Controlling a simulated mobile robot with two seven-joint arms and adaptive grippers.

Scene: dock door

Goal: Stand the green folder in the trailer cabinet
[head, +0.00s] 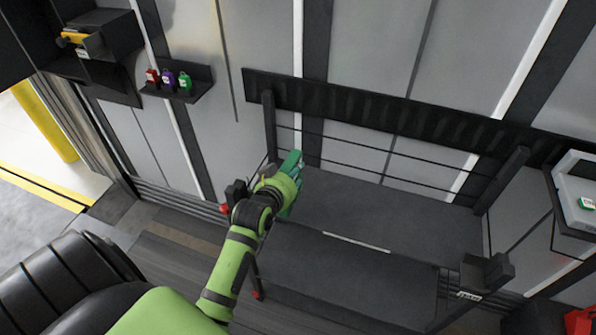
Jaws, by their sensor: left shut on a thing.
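My left gripper (284,181) is at the middle of the head view, at the end of my lime-green arm. It is shut on the green folder (291,161), a teal-green piece showing at and beyond the fingers. Most of the folder is hidden by the gripper and wrist. They are over the left end of a low dark rack (400,215) with posts and thin rails against the trailer wall. No part is clearly marked as the trailer cabinet; I cannot tell whether this rack is it. My right gripper is not in view.
A small wall shelf (205,88) holds red, purple and green bottles. A black box shelf (105,20) with a yellow tool is at the upper left. A white case (575,190) is at the right edge. A red box (580,322) is at the lower right. The rack's top looks bare.

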